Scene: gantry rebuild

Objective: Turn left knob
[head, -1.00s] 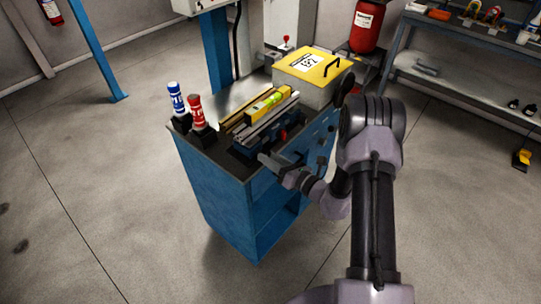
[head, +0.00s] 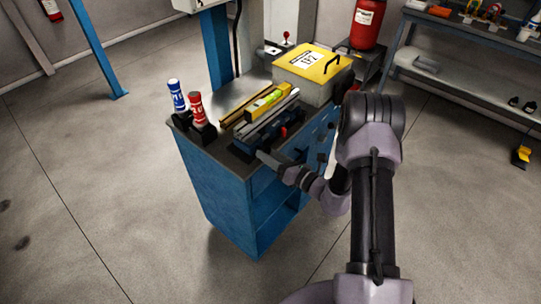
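Small dark round shapes that look like knobs (head: 322,157) sit on the blue right-hand face of the cabinet (head: 222,200). They are small and partly crowded by my arm, so I cannot tell which is the left knob or how it is turned. My gripper (head: 264,157) is at the near corner of the cabinet top, left of these shapes and just in front of the clamp-like device (head: 268,134). It looks slim and seen side-on. I cannot tell whether its fingers are open or touch anything.
A blue bottle (head: 177,98) and a red bottle (head: 197,108) stand at the top's left. A yellow level (head: 268,102) lies on metal rails. A yellow-lidded box (head: 308,68) stands behind. A shelf (head: 470,80) is at right. Floor around the cabinet is clear.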

